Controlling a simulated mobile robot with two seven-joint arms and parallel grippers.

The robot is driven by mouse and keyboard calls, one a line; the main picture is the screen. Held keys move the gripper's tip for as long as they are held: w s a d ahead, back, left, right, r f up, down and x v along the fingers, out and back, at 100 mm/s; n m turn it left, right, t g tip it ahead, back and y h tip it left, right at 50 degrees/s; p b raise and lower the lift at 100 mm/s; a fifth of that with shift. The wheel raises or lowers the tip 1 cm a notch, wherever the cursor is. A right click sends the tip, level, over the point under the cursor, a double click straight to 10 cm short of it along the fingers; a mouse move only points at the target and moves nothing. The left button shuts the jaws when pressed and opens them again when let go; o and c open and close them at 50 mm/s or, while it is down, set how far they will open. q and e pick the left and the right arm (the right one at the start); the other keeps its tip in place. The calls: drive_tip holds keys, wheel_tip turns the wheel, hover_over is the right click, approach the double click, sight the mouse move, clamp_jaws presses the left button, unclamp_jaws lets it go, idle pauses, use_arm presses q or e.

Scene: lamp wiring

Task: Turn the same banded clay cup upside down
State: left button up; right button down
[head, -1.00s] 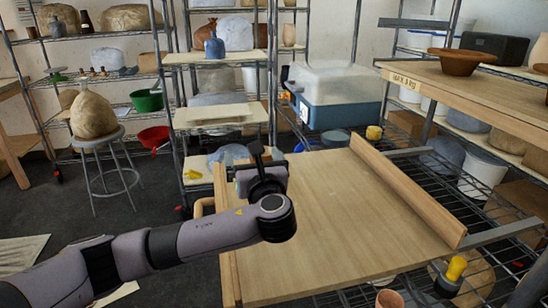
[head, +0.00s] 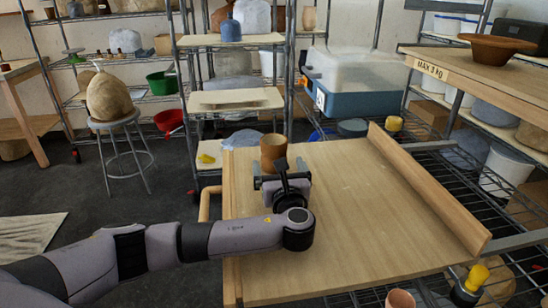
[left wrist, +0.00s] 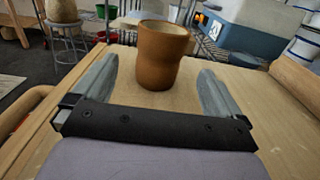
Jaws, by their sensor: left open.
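A brown clay cup (head: 273,150) stands on the wooden board (head: 345,215) near its far left corner. In the left wrist view the cup (left wrist: 163,58) is upright, its open mouth facing up, with a narrower waist below the rim. I cannot make out a clear band on it. My left gripper (head: 280,168) is open and low over the board, just on the near side of the cup. In the left wrist view its two fingers point toward the cup, one to each side, with gaps between them and the cup. My right gripper is not in view.
A raised wooden rail (head: 430,190) runs along the board's right side. A wooden shelf (head: 480,75) with a brown bowl (head: 497,47) is at the upper right. A blue bin (head: 350,100) stands beyond the board. The board's middle and right are clear.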

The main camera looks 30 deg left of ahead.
sight(276, 157)
use_arm(q)
drive_tip(key=x, duration=0.6)
drive_tip(key=shift+r, duration=0.1)
drive_tip(key=c, duration=1.4)
wheel_tip(276, 157, up, 20)
drive_tip(key=shift+p, duration=0.5)
